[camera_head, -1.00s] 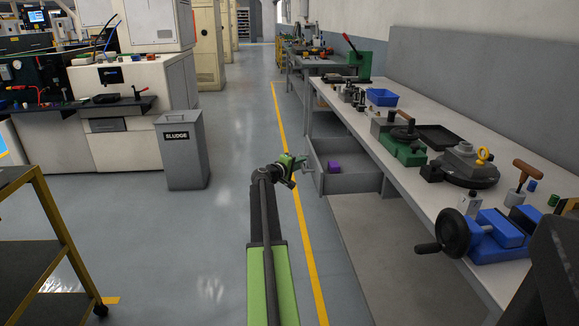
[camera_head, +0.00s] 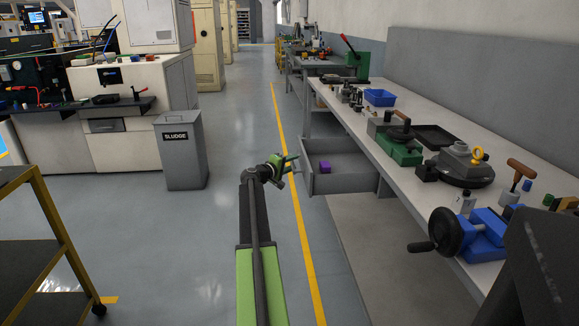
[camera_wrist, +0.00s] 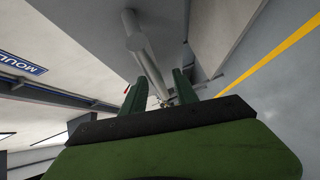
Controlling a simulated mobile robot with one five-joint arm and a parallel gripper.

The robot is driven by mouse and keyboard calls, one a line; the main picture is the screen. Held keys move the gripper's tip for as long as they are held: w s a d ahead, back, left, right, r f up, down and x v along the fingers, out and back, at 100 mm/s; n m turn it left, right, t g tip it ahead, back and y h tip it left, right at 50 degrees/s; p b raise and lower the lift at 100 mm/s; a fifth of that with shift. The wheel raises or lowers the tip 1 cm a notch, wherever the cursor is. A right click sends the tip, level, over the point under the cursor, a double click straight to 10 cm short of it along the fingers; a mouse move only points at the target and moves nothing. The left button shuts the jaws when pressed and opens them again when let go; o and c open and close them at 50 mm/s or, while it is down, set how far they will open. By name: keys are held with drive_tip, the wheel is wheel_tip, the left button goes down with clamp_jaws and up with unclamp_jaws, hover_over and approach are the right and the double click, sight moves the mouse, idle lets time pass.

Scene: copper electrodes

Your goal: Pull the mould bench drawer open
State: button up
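The mould bench drawer (camera_head: 345,184) stands part-way out under the right-hand bench, in the head view. A purple block (camera_head: 325,167) lies inside it. My gripper (camera_head: 290,163) is just left of the drawer front. In the wrist view, its two green fingers (camera_wrist: 160,88) are spread apart. The grey handle bar (camera_wrist: 146,58) runs down the picture toward the gap between the fingers. I cannot tell whether either finger touches the bar.
The bench top (camera_head: 392,174) carries a blue tray (camera_head: 379,97), vices and tools. A grey sludge bin (camera_head: 181,155) stands to the left, and a yellow-framed cart (camera_head: 62,235) is nearer. Floor around the yellow line (camera_head: 300,235) is clear.

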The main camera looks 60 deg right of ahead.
drive_tip(key=p+v, duration=0.2)
drive_tip(key=v, duration=1.5)
drive_tip(key=shift+a, duration=0.25)
drive_tip(key=shift+w+r, duration=0.1)
